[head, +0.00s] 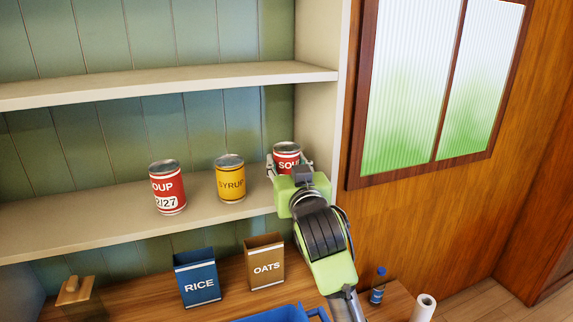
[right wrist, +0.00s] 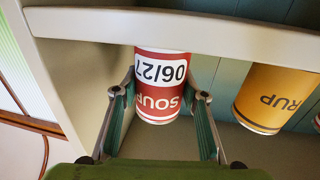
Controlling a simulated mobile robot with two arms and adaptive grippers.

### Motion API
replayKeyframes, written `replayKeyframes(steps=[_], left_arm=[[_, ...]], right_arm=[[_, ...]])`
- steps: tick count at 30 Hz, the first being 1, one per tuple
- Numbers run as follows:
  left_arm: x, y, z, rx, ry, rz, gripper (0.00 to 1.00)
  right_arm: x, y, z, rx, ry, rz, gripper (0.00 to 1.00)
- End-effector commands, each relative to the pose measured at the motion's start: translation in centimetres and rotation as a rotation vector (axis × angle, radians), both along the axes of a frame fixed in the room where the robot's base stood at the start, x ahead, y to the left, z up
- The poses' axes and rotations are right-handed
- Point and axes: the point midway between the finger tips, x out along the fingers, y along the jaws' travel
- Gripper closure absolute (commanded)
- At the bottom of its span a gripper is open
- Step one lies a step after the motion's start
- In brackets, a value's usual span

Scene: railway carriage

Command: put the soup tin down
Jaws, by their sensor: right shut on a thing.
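The soup tin (head: 287,152), red with a silver lid, is upright over the middle shelf's right end, near the side wall. My right gripper (head: 290,163) is shut on it from the front, one finger on each side. In the right wrist view, which is upside down, the tin (right wrist: 160,85) shows its label and 06/27 between the fingers (right wrist: 159,96). Its base is at the shelf's front edge in that view; I cannot tell if it touches the shelf. Another soup tin (head: 167,187) stands further left. My left gripper is not in view.
A yellow syrup tin (head: 230,180) stands left of the held tin; it also shows in the wrist view (right wrist: 268,98). The shelf (head: 110,215) is bare at far left. Below are a rice box (head: 198,278), an oats box (head: 265,263) and a blue crate (head: 283,314).

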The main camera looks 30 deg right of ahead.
Motion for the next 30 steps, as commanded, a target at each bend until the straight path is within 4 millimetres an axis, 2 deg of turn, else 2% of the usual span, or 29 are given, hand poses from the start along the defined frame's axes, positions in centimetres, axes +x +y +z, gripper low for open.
replayKeyframes(steps=[5,6,7,20,26,30], left_arm=[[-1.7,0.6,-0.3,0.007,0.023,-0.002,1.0],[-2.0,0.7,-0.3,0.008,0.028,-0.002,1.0],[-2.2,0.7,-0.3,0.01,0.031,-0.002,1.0],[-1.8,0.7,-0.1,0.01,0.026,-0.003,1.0],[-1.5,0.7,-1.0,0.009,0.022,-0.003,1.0],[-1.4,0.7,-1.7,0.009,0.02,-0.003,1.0]], right_arm=[[0.0,0.0,-0.2,0.0,-0.003,0.0,0.96],[0.0,0.0,-0.3,0.0,0.0,0.0,0.53],[0.0,0.0,-0.3,0.0,-0.001,0.0,0.45],[-0.1,0.0,0.2,-0.001,-0.003,0.0,0.44],[-2.7,1.2,-0.1,0.0,-0.004,0.002,0.44],[-5.6,2.4,-0.1,0.001,-0.006,0.002,0.44]])
